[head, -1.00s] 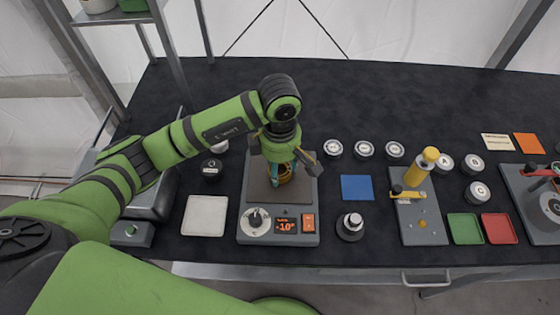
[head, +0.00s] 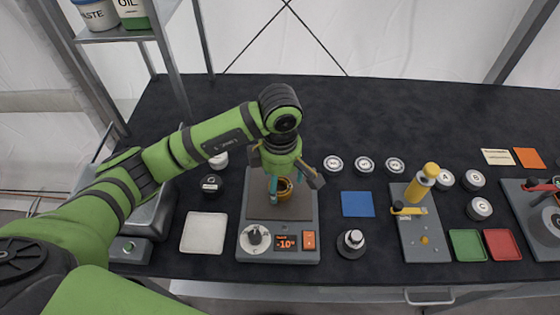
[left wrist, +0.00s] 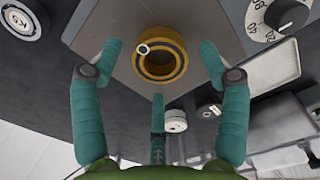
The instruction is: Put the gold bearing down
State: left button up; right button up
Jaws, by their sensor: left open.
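The gold bearing (head: 285,190) is a ring lying flat on the dark plate of the grey device (head: 308,215) with a dial and an orange display. In the left wrist view the gold bearing (left wrist: 160,70) shows whole, with a dark band and a small pale round spot at its rim. My left gripper (head: 287,187) is over the plate. Its teal fingers (left wrist: 162,75) are spread around the ring, with clear gaps on both sides. The gripper is open and holds nothing. My right gripper is not in view.
A white square tray (head: 204,232) stands left of the device. A blue square (head: 357,204) and a dark round base with a metal knob (head: 351,242) are on its right. A grey fixture with a yellow handle (head: 421,185) stands farther right. The table's back (head: 400,110) is clear.

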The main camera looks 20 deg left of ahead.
aim_at(280, 191)
pick_arm(q)
notch_tip(280, 191, up, 10)
jog(key=b, duration=0.2)
jog(key=shift+r, duration=0.25)
dwell(1.1)
